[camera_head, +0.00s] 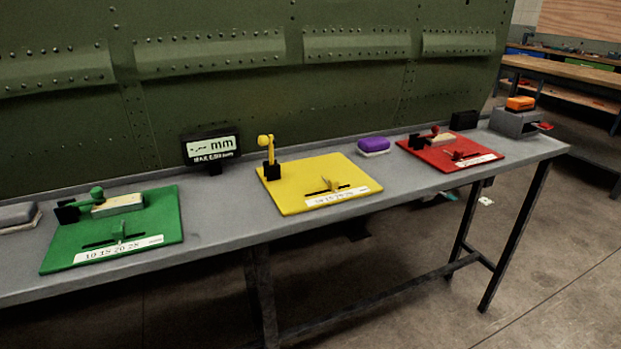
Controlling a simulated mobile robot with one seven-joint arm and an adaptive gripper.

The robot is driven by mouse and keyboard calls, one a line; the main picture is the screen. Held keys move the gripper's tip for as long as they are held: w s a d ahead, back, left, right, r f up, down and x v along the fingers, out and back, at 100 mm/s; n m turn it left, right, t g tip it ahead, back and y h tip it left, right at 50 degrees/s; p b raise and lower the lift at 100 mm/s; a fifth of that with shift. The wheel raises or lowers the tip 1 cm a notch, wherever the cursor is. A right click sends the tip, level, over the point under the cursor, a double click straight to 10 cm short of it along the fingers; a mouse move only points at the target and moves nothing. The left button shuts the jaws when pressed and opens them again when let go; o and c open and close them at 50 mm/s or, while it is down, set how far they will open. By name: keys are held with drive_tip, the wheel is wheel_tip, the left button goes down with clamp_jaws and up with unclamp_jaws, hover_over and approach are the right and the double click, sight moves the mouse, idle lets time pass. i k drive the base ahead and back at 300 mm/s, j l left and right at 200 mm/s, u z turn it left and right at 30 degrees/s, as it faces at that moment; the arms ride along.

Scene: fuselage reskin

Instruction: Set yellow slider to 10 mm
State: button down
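The yellow board (290,182) lies flat on the grey bench, near the middle of the view. Its small yellow slider (333,184) stands over a dark slot (316,192) in the board. A white scale strip (343,196) runs along the board's front edge; its numbers are too small to read surely, so I cannot tell the slider's setting. A yellow lever with a round knob (265,141) stands upright on a black block at the board's back left. My gripper is not in view.
The grey bench (230,224) also bears a green board (160,222), a red board (478,146), a display reading dashes and "mm" (211,147), and a purple block (373,144). A green riveted panel (220,90) stands behind. Floor in front is open.

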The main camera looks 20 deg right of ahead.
sight(332, 184)
drive_tip(key=i+l, duration=0.1)
drive_tip(key=l, duration=0.3)
drive_tip(key=i+l, duration=0.15)
drive_tip(key=l, duration=0.25)
drive_tip(key=i+l, duration=0.1)
drive_tip(key=l, duration=0.25)
drive_tip(key=i+l, duration=0.1)
drive_tip(key=l, duration=0.3)
drive_tip(key=z, duration=0.05)
